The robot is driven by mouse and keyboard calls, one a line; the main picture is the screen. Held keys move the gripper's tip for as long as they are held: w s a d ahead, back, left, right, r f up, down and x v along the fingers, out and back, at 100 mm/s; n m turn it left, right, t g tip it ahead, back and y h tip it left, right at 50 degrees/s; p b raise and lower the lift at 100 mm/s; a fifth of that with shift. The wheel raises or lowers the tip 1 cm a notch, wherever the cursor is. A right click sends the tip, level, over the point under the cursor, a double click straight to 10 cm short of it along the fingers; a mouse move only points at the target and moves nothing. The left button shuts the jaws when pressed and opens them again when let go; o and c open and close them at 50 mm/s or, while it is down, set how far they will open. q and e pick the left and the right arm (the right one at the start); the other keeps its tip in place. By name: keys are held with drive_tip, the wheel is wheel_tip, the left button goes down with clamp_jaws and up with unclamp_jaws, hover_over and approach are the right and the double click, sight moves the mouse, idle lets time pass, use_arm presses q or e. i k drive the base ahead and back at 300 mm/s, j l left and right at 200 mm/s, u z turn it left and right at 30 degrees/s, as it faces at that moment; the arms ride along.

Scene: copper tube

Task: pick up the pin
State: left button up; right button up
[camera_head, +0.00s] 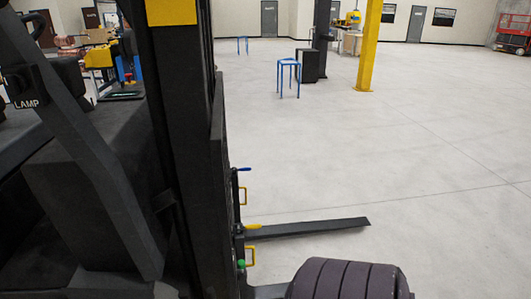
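I cannot make out a pin for certain. Small coloured parts sit along the front of a dark forklift mast (185,110): a blue-ended part (243,169), a yellow part (252,226) and a green knob (241,264). I cannot tell whether any of them is the pin. Neither of my grippers shows in the head view.
A flat dark fork (305,229) reaches right, low over the floor. A dark ribbed round object (345,281) fills the bottom edge. A yellow post (369,45), a blue stool (288,75) and a black cabinet (308,65) stand farther back. The right floor is clear.

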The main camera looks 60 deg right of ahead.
sight(241, 263)
drive_tip(key=z, duration=1.85)
